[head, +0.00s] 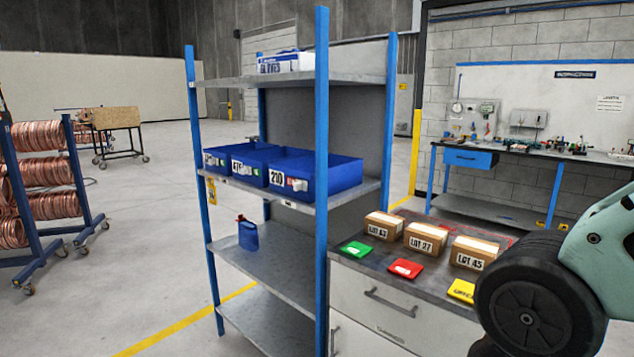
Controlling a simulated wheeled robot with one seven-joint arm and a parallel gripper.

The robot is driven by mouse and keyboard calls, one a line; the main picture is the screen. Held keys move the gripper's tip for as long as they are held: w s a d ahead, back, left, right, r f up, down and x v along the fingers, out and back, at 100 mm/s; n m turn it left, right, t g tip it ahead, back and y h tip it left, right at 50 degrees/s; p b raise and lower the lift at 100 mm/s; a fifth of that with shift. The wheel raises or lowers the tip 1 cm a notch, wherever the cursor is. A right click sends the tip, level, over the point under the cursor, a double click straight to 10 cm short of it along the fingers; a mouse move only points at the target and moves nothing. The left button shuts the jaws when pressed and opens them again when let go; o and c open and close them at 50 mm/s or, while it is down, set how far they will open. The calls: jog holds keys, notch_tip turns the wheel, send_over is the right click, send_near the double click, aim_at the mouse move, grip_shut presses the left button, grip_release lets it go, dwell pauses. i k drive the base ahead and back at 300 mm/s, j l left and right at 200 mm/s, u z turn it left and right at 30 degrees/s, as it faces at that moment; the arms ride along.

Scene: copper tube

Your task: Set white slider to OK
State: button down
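I cannot make out for certain a white slider or an OK mark. Three blue bins stand side by side on the middle shelf of a blue-post rack. Part of my arm fills the lower right corner. My gripper is out of view.
The rack's front blue post (321,250) stands near the bins. Right of it, a grey-topped cabinet (385,312) carries LOT boxes (425,239) and coloured cards (405,268). A copper coil rack (45,172) stands left. The floor (150,270) between is clear.

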aim_at(300, 184)
jog(key=i+j, duration=0.15)
jog(key=j, duration=0.2)
jog(key=i+j, duration=0.2)
jog(key=j, duration=0.15)
jog(key=i+j+z, duration=0.1)
jog(key=j, duration=0.25)
jog(key=i+j, duration=0.2)
jog(key=j, duration=0.15)
jog(key=i+j, duration=0.15)
jog(key=j, duration=0.2)
jog(key=z, duration=0.05)
